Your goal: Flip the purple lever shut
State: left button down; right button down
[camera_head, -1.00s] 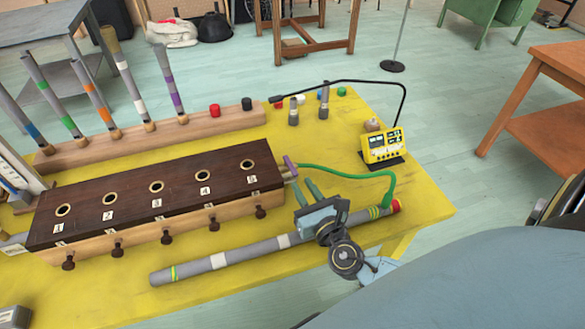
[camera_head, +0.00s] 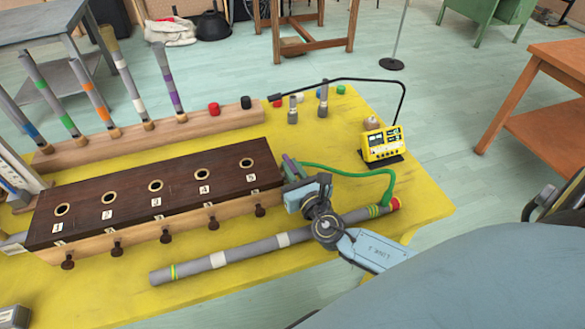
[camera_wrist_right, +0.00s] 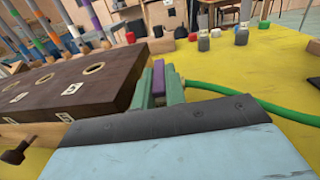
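The purple lever (camera_head: 289,162) stands at the right end of the dark-topped wooden box (camera_head: 130,201), beside the hole numbered 5. My right gripper (camera_head: 293,171) is at this lever and partly hides it in the head view. In the right wrist view the lever (camera_wrist_right: 158,78) stands upright between my two green fingers (camera_wrist_right: 159,92). The fingers lie close on both sides of it. I cannot tell whether they press on it. My left gripper is not in view.
A green hose (camera_head: 350,172) runs from the box's right end toward a grey banded tube (camera_head: 215,262), lying in front. A yellow meter (camera_head: 381,146) stands at right. A wooden rack (camera_head: 225,122) with banded tubes is behind.

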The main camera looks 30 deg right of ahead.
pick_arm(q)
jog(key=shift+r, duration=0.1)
pick_arm(e)
jog(key=shift+a+m+h+p, duration=0.25)
jog(key=shift+m+h+p, duration=0.25)
jog(key=shift+h, duration=0.4)
jog(key=c, duration=1.7)
grip_release()
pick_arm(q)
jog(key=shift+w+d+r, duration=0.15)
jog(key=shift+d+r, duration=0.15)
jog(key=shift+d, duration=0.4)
